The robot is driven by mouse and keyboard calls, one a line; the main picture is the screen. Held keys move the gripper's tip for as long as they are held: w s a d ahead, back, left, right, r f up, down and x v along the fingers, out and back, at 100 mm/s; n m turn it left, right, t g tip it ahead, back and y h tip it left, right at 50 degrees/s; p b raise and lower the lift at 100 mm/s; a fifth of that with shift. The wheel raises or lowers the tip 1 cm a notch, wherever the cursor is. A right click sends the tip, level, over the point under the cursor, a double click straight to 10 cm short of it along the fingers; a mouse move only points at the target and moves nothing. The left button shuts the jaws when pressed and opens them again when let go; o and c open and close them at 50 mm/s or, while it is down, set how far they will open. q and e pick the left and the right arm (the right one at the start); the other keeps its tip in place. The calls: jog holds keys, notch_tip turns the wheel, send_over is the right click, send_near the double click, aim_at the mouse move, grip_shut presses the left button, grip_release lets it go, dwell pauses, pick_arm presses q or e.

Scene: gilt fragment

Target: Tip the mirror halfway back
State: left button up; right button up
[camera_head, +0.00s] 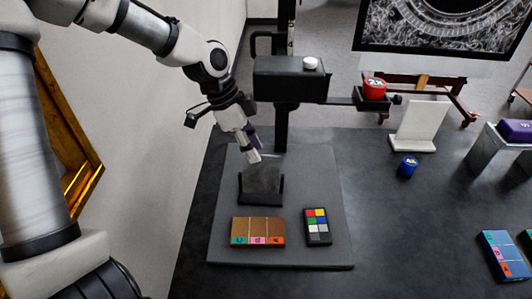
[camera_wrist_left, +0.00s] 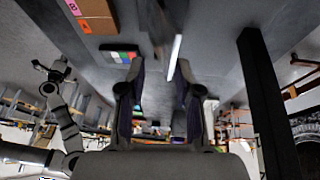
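The mirror (camera_head: 262,181) is a small dark grey panel standing upright, or nearly so, in a low black stand on a grey board (camera_head: 331,240). My left gripper (camera_head: 254,156) is just above and behind its top edge in the head view. In the left wrist view the gripper (camera_wrist_left: 160,67) is open, its two fingers apart. A thin pale edge (camera_wrist_left: 174,57), probably the mirror's, shows between them, nearer the right finger. I cannot tell whether a finger touches it. My right arm shows at the left of the wrist view; its gripper (camera_wrist_left: 52,71) is small and unclear.
A brown card with coloured tabs (camera_head: 258,230) and a colour chart (camera_head: 317,226) lie in front of the mirror. A white stand (camera_head: 420,126) and blue weight (camera_head: 408,166) are right.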

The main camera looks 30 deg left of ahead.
aim_at(267, 176)
pick_arm(q)
jog(key=shift+w+f, duration=0.1)
jog(key=x, duration=0.4)
jog(key=s+x, duration=0.1)
jog(key=x, duration=0.2)
jog(key=shift+d, duration=0.3)
jog(key=shift+w+a+f, duration=0.1)
jog(key=shift+w+f, duration=0.05)
jog(key=shift+w, duration=0.05)
